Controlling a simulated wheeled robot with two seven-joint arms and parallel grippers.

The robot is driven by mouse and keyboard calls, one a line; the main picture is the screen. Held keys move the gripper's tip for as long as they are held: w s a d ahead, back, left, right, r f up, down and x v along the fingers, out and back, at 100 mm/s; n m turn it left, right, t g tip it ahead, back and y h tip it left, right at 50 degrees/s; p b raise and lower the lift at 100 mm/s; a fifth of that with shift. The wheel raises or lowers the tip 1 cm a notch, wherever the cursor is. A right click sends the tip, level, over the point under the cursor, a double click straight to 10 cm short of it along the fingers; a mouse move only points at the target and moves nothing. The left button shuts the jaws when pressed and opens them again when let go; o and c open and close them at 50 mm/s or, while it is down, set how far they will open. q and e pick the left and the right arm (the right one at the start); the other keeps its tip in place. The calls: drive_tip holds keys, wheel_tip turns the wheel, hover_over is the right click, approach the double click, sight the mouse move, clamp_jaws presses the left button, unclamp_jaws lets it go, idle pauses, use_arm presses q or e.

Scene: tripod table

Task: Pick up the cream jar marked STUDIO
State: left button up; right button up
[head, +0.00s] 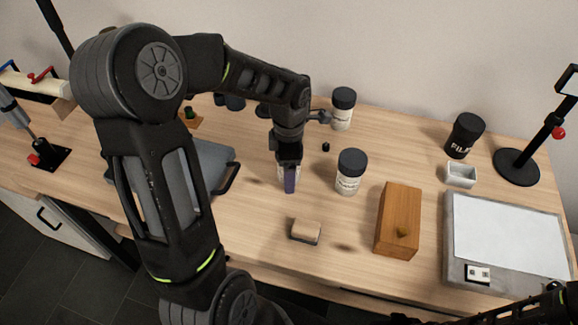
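Two cream jars with black lids stand upright on the wooden table. The nearer cream jar (348,183) is right of my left gripper, and the farther cream jar (342,119) is near the back edge. Both have dark print on the front, too small to read, so I cannot tell which is marked STUDIO. My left gripper (289,183) points down over the table, left of the nearer jar and apart from it. Its fingers are seen end-on, so their opening is unclear. Part of my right arm shows at the bottom right corner; its gripper is not clearly visible.
A black jar marked FILM (465,136) stands at the back right by a small white tray (461,174). A wooden box (398,215), a beige block (306,231) and a light panel (510,235) lie nearer. A grey case (212,165) is partly behind my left arm.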

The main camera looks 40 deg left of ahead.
use_arm(q)
drive_tip(key=c, duration=1.5)
